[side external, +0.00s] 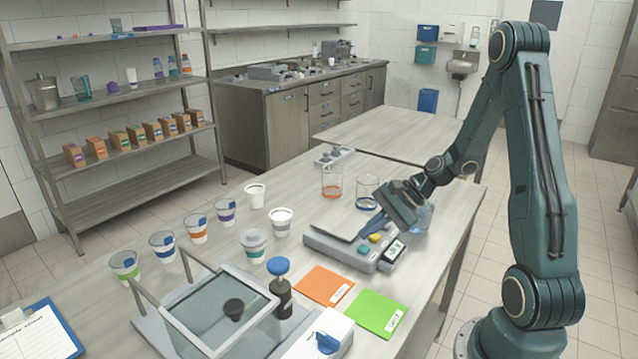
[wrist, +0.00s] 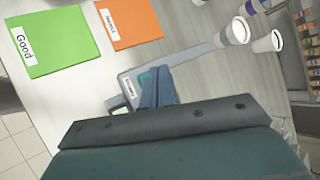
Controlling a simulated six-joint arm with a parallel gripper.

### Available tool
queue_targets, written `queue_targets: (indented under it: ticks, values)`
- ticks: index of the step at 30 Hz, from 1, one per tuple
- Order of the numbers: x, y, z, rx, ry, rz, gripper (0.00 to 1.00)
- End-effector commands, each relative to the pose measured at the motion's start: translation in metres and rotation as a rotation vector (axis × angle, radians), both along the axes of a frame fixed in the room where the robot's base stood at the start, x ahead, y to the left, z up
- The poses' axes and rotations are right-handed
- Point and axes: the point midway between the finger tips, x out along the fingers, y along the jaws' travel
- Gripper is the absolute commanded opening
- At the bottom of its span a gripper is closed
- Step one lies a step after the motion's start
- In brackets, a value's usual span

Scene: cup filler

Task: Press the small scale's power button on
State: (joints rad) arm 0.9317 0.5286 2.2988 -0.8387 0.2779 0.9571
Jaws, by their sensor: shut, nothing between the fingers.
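In the wrist view part of the scale (wrist: 129,84) shows beyond the fingers. My gripper (side external: 366,236) is over the scale's near right part, close to the display, with its blue fingers shut and empty. In the wrist view the fingers (wrist: 157,72) are together over the scale and cover part of its top. I cannot make out the power button or whether the fingertips touch the scale.
An orange card (side external: 323,285) and a green card (side external: 375,313) lie in front of the scale. Two glass beakers (side external: 332,183) stand behind it. Several cups, including a white lidded cup (side external: 281,222), and a blue-topped bottle (side external: 279,288) stand to the left.

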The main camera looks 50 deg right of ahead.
Motion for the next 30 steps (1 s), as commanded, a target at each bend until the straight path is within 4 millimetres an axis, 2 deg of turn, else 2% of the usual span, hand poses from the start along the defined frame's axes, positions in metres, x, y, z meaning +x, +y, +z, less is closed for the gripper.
queue_targets:
  ticks: [18, 30]
  values:
    - [0.0, 0.0, 0.043, -0.002, -0.002, 0.0, 0.0]
    - [0.0, 0.0, 0.046, -0.001, 0.0, 0.001, 0.0]
